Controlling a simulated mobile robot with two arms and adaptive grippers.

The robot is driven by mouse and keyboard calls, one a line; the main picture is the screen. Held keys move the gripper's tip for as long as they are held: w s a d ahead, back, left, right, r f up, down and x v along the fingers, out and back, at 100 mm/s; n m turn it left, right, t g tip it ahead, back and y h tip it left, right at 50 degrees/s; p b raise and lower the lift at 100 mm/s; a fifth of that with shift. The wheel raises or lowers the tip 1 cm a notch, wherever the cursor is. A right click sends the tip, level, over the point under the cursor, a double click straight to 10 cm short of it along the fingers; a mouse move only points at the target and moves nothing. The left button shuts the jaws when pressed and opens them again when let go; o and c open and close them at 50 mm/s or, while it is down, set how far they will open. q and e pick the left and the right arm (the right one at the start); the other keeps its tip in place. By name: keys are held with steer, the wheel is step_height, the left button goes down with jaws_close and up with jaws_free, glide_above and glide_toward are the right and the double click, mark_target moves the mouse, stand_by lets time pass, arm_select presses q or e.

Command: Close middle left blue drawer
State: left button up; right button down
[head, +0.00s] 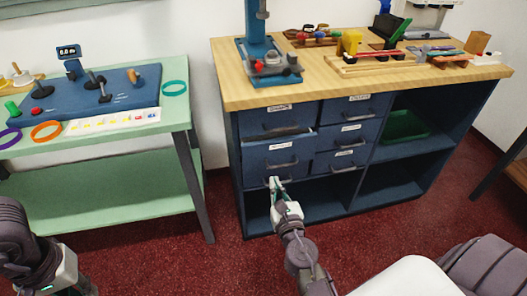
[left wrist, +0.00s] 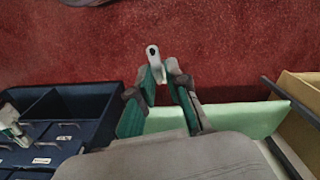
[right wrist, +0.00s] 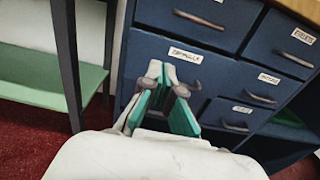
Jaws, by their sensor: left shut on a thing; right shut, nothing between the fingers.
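The blue drawers are in the front of the wooden-topped bench. The lower drawer of the left column (head: 262,167) stands out a little, its top edge showing under the upper left drawer (head: 258,121). In the right wrist view its label (right wrist: 185,53) and handle (right wrist: 187,88) show. My right gripper (head: 274,183) is shut and empty, its fingertips low in front of this drawer, left of the handle in the right wrist view (right wrist: 161,72); contact is unclear. My left gripper (left wrist: 164,68) is away at the left, shut on a small pale grey piece (left wrist: 152,52).
The right column's small drawers (head: 326,137) look flush. Open shelves lie beneath and to the right, with a green bin (head: 405,126). A press stand (head: 262,55) and tools crowd the bench top. A green table (head: 120,190) stands left; red floor between is clear.

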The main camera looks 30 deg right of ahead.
glide_toward(261, 142)
steer(key=x, duration=0.5)
steer(key=shift+w+f, duration=0.25)
steer(key=shift+f, duration=0.15)
steer(key=shift+w+d, duration=0.1)
steer(key=shift+w, duration=0.35)
steer(key=x, duration=0.3)
steer(key=shift+w, duration=0.2)
steer(key=shift+w+d+r, duration=0.1)
steer(key=shift+w+r, duration=0.05)
steer(key=shift+r, duration=0.2)
steer(key=shift+r, duration=0.1)
